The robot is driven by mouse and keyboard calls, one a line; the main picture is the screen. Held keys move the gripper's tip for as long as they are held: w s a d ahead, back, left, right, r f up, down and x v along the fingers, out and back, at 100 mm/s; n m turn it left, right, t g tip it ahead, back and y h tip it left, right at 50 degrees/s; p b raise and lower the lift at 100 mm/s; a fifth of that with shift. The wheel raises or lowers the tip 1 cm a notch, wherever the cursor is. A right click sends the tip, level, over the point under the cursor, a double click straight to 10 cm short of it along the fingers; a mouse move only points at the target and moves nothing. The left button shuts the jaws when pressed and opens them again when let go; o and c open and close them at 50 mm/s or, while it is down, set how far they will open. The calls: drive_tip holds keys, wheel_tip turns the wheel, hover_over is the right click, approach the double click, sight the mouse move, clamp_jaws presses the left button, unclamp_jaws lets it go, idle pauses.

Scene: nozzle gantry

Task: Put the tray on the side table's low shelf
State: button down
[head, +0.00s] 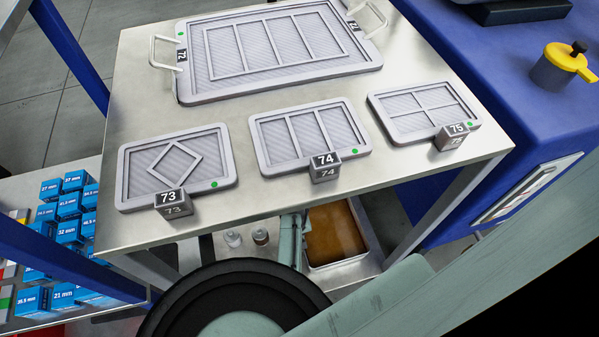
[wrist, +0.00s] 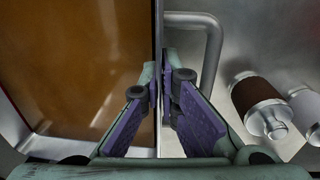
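The tray (head: 312,262) is a metal pan with a brown inside. It is in the head view under the side table's top (head: 250,215), at or just above the low shelf (head: 350,279); I cannot tell whether it rests fully there. In the wrist view the tray (wrist: 20,125) fills the left side, with a grey bent handle (wrist: 213,50) outside its wall. My gripper (wrist: 160,75) has its purple pads closed on either side of the tray's wall, near the handle. In the head view my arm hides most of the gripper and the tray's left side.
Two small bottles stand on the shelf left of the tray, one white-capped (head: 232,240) and one brown (head: 260,236). They also show right of my gripper in the wrist view (wrist: 262,105). The tabletop above holds several grey framed plates (head: 310,140). A table leg (head: 440,212) stands at right.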

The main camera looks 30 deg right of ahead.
drive_tip(key=shift+w+d, duration=0.1)
drive_tip(key=c, duration=2.2)
unclamp_jaws()
drive_tip(key=shift+f, duration=0.1)
drive_tip(key=o, duration=0.4)
wheel_tip(320, 180, up, 12)
drive_tip(key=a, duration=0.1)
drive_tip(key=shift+p, duration=0.45)
drive_tip(key=shift+a, duration=0.1)
